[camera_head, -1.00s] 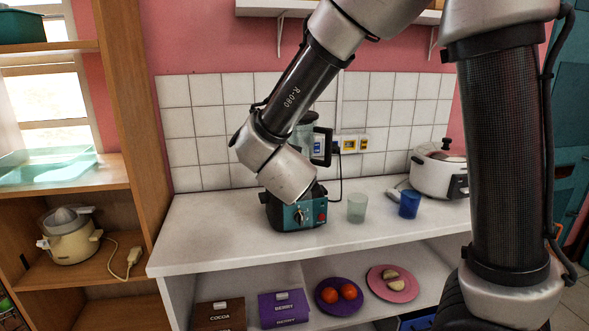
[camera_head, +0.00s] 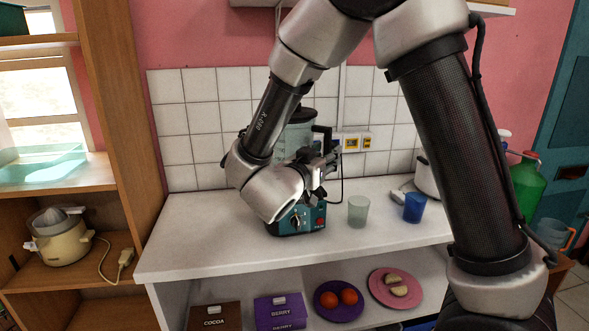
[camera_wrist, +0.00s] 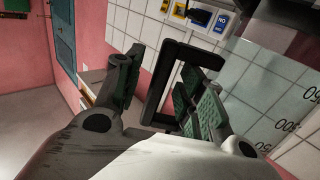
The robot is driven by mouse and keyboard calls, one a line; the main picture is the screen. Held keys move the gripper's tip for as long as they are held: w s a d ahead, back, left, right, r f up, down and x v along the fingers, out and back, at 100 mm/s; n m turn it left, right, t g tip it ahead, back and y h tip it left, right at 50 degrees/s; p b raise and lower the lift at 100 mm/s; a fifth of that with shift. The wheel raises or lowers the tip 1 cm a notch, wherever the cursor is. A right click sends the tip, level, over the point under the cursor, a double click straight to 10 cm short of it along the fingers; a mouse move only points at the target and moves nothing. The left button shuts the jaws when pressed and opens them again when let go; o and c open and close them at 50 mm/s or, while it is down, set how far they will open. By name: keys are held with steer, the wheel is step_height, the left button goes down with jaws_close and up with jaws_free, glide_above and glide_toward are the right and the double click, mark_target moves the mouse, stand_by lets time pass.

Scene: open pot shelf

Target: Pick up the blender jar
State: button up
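The blender jar (camera_head: 294,132) is clear with a dark lid and stands upright on its teal and black base (camera_head: 297,220) on the white counter. My arm hides part of the jar. In the wrist view, the jar's marked clear wall (camera_wrist: 262,108) fills the right side, with its black loop handle (camera_wrist: 157,88) near the middle. My gripper (camera_head: 322,163) is beside the jar on the handle side. Its green-padded fingers are apart in the wrist view (camera_wrist: 158,82), and the handle shows between them. I cannot tell if either finger touches it.
A clear cup (camera_head: 358,211) and a blue cup (camera_head: 413,208) stand right of the base. A white cooker (camera_head: 427,178) is partly behind my arm. Sockets (camera_head: 352,143) are on the tiled wall behind. The counter left of the base is clear.

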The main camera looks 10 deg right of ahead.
steer(key=shift+w+d, duration=0.4)
steer(key=shift+w, duration=0.1)
jaws_close()
